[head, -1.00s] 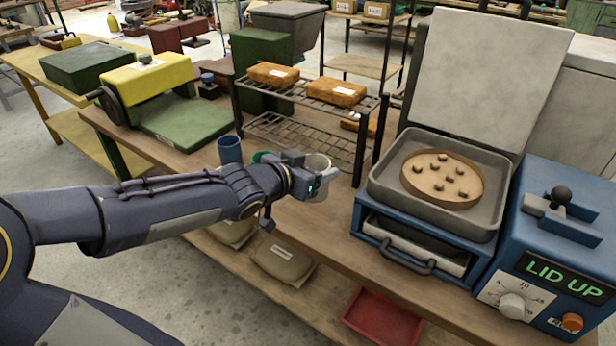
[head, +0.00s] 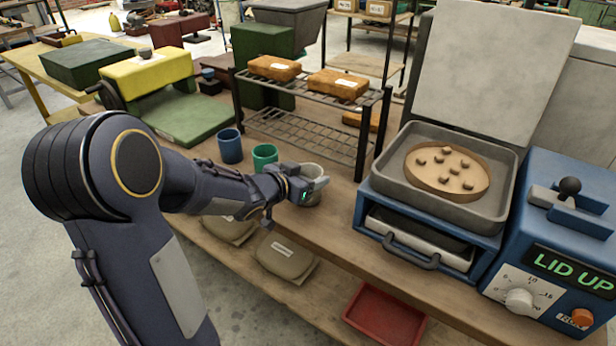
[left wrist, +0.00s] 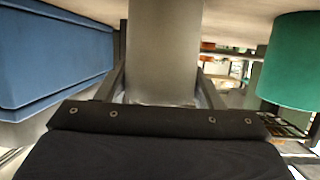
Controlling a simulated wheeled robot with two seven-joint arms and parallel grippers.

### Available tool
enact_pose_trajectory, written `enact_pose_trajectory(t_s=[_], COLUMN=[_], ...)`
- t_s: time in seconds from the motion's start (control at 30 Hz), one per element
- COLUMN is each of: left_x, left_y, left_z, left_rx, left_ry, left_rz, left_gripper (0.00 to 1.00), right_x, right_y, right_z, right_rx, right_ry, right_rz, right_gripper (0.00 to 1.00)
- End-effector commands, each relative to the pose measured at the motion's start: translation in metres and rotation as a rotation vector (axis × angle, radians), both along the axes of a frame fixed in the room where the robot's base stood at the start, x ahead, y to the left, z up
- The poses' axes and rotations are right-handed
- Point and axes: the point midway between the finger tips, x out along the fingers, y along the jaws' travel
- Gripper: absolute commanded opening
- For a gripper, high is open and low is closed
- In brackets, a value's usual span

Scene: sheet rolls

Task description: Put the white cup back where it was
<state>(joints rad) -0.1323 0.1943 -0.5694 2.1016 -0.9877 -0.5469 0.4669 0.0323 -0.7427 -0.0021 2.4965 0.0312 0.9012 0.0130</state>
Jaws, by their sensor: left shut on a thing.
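The white cup (head: 313,171) is between the fingers of my left gripper (head: 316,187), low over the bench near its front edge. It also fills the top middle of the left wrist view (left wrist: 165,50), with a finger on each side. My left gripper is shut on it. The cup looks upright; I cannot tell whether its base touches the bench. A green cup (head: 264,157) and a blue cup (head: 230,146) stand to its left, roughly in a line. My right gripper is out of view.
A wire rack (head: 300,130) with orange-brown blocks stands behind the cups. A blue press (head: 430,240) with a raised lid and a tray of small lumps is to the right. A red tray (head: 385,315) sits on the lower shelf. Bench between cup and press is clear.

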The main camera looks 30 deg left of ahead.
Motion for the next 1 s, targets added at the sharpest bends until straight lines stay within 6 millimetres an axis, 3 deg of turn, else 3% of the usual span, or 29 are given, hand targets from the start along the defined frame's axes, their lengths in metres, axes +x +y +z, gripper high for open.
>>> enact_pose_trajectory(t_s=[0.17, 0.2, 0.37, 0.73, 1.0], left_x=[0.0, 0.0, 0.0, -0.001, -0.048], left_y=[0.0, 0.0, 0.0, 0.0, 0.009], left_z=[-0.004, -0.004, -0.003, 0.004, 0.023], left_rx=[0.0, 0.0, 0.0, 0.0, -0.003], left_ry=[0.0, 0.0, 0.0, -0.001, -0.004], left_rz=[0.0, 0.0, 0.0, 0.0, 0.005], left_gripper=[0.37, 0.62, 0.82, 0.82, 0.82], right_x=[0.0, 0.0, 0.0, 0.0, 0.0], right_y=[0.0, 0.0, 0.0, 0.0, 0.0], right_z=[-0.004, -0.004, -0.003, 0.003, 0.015], right_rx=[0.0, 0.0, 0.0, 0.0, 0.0], right_ry=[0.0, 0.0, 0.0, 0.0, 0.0], right_rz=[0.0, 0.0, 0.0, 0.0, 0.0], right_gripper=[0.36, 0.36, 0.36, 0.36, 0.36])
